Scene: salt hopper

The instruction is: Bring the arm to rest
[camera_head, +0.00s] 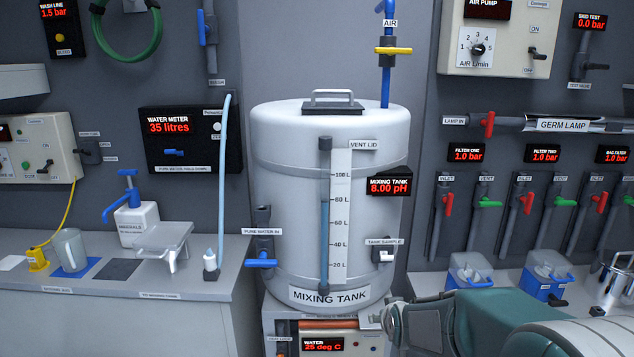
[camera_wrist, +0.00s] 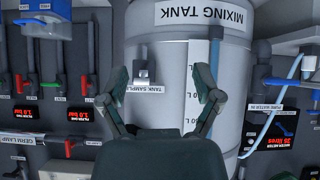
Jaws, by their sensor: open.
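My arm reaches in from the lower right of the head view, low in front of the mixing tank (camera_head: 285,190). My gripper (camera_head: 384,319) is at its left end, near the tank's lower right edge. In the wrist view, which is upside down, the two fingers of my gripper (camera_wrist: 158,82) stand wide apart with nothing between them. The white mixing tank (camera_wrist: 225,60) and its tank sample valve (camera_wrist: 144,74) show beyond the fingers. I cannot tell the exact gap between the gripper and the tank.
A left counter (camera_head: 200,270) holds a minerals bottle (camera_head: 137,222), a glass beaker (camera_head: 70,250) and a small stand (camera_head: 165,243). On the right are blue-and-white containers (camera_head: 548,272), a metal pot (camera_head: 612,285) and filter valves (camera_head: 527,203). A water temperature display (camera_head: 322,345) sits below the tank.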

